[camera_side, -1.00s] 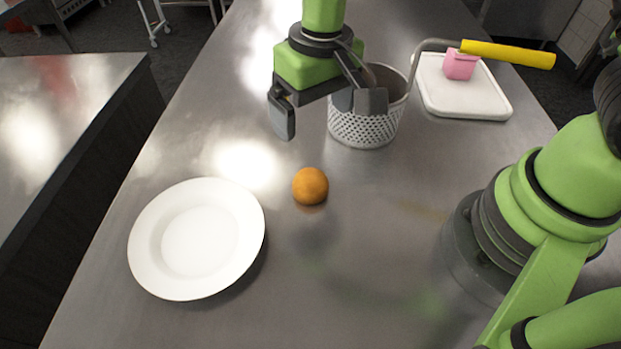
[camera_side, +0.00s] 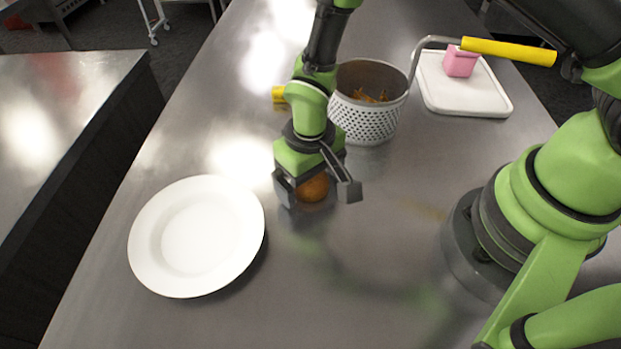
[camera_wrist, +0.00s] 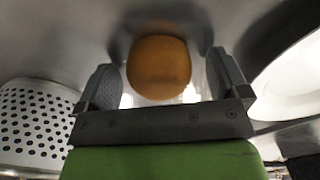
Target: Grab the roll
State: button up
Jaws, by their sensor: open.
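A round orange-brown roll (camera_side: 313,188) sits on the steel table, partly hidden by my gripper in the side view. My gripper (camera_side: 318,194) is low over it and open, with one finger on each side of the roll. In the wrist view the roll (camera_wrist: 159,67) lies between the two fingers of my gripper (camera_wrist: 165,85), with a gap visible on both sides.
A white plate (camera_side: 237,213) lies to the left of the roll. Behind are a perforated metal pot (camera_side: 367,128) with orange bits inside and a yellow handle (camera_side: 508,51), and a white board (camera_side: 480,100) with a pink block (camera_side: 460,62). The front table is clear.

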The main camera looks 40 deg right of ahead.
jog(key=shift+f, duration=0.1)
jog(key=c, duration=1)
